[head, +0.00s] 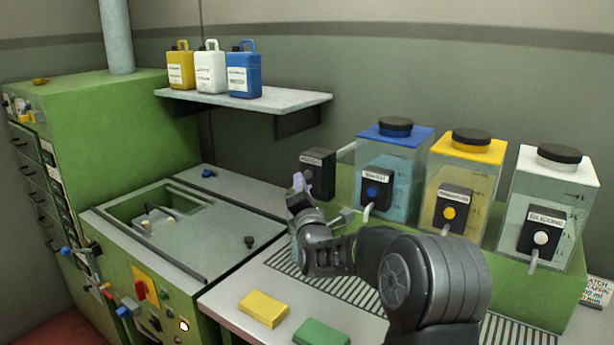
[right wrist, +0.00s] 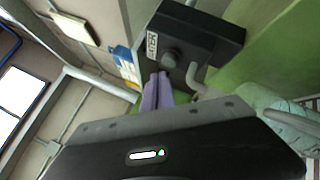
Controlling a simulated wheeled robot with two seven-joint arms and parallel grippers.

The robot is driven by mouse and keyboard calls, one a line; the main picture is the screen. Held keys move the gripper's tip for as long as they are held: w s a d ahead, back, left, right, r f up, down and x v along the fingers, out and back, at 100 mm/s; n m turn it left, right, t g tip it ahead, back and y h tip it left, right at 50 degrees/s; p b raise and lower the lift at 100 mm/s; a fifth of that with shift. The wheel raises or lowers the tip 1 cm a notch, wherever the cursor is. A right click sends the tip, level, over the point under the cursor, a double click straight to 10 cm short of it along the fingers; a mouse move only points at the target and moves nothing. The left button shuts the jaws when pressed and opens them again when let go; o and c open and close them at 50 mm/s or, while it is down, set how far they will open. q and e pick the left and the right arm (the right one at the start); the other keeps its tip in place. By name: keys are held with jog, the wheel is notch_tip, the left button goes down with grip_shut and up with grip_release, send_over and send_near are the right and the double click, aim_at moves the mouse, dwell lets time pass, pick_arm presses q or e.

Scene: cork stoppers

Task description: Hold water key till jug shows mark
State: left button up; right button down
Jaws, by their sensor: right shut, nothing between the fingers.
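A black dispenser box (head: 320,168) with a small white label stands at the left end of the green dispenser row; its lettering is too small to read surely. In the right wrist view the box (right wrist: 205,38) has a round dark grey key (right wrist: 171,58) and a pale bent spout (right wrist: 196,76). My right gripper (head: 299,182) is in front of this box, its purple fingers shut and empty. In the right wrist view the fingertips (right wrist: 158,76) are close below the key; I cannot tell whether they touch it. My left gripper is out of view.
Tanks with blue (head: 404,165), yellow (head: 470,160) and white (head: 556,170) lids stand to the right. A yellow block (head: 263,308) and a green block (head: 321,332) lie on the front counter. A shelf (head: 285,102) holds three canisters.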

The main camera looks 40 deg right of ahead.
jog(key=a, duration=0.2)
jog(key=s+a, duration=0.1)
jog(key=a, duration=0.1)
jog(key=shift+s+a, duration=0.2)
jog(key=shift+a, duration=0.2)
dwell(0.7)
